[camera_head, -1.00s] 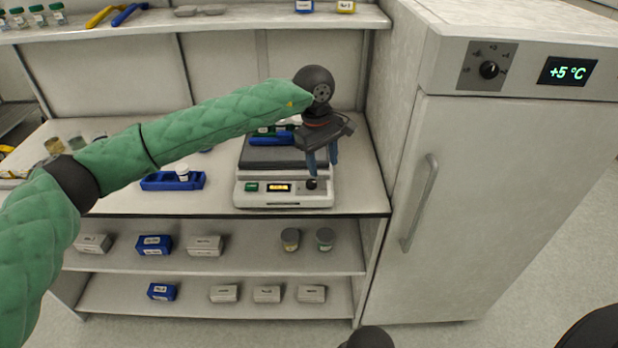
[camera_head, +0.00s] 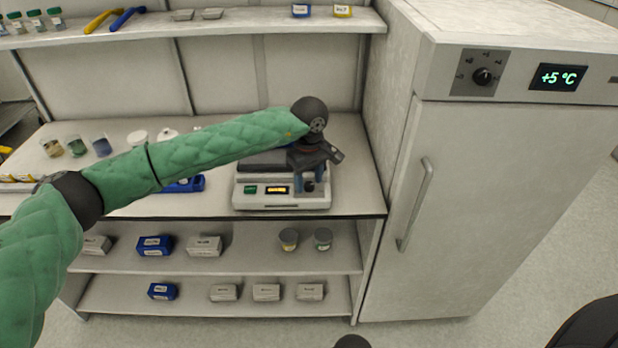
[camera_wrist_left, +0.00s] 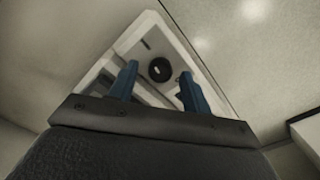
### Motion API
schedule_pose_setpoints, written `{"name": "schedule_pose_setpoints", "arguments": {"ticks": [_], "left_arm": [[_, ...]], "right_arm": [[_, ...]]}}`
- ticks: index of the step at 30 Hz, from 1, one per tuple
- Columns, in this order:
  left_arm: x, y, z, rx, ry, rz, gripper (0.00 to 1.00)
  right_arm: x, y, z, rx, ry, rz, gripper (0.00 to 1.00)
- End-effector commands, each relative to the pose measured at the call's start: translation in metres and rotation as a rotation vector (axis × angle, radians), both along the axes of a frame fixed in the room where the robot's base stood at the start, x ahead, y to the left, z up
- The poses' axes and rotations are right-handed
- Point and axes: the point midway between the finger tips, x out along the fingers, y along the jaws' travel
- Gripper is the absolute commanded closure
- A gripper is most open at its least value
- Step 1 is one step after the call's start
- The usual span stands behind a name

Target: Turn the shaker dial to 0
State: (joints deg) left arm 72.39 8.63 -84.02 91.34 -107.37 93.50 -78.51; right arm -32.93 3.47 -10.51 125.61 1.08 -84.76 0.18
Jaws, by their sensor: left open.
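The shaker (camera_head: 282,201) stands on the bench, a pale box with a dark platform, a green switch (camera_head: 250,190) and a lit yellow display (camera_head: 277,190) on its front. Its black dial (camera_wrist_left: 160,69) shows in the left wrist view, round with a small light mark, on the pale front panel. My left gripper (camera_head: 309,188) points down at the right end of the shaker's front. Its blue fingers (camera_wrist_left: 155,88) are open, one to each side of the dial and apart from it. In the head view the dial is mostly hidden by the fingers. My right gripper is not in view.
A white fridge (camera_head: 500,200) with a +5 °C display and its own dial (camera_head: 482,76) stands close on the right. A blue rack (camera_head: 185,185) and jars (camera_head: 77,146) are on the bench left. An upper shelf (camera_head: 230,27) runs behind.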

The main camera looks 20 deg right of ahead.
Motion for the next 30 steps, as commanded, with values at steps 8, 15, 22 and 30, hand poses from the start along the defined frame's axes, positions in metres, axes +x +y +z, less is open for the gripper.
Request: {"name": "schedule_pose_setpoints", "arguments": {"ticks": [8,15,22,30], "left_arm": [[0.0,0.0,-0.006,0.0,0.0,0.0,0.51],[0.0,0.0,-0.006,0.0,0.0,0.0,0.67],[0.0,0.0,-0.006,0.0,0.0,0.0,0.96],[0.0,0.0,-0.007,-0.001,0.0,0.021,0.96]], "right_arm": [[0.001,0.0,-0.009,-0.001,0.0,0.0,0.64],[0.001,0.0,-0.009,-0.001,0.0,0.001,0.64],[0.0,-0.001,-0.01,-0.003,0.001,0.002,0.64],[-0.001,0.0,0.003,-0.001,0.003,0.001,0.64]]}}
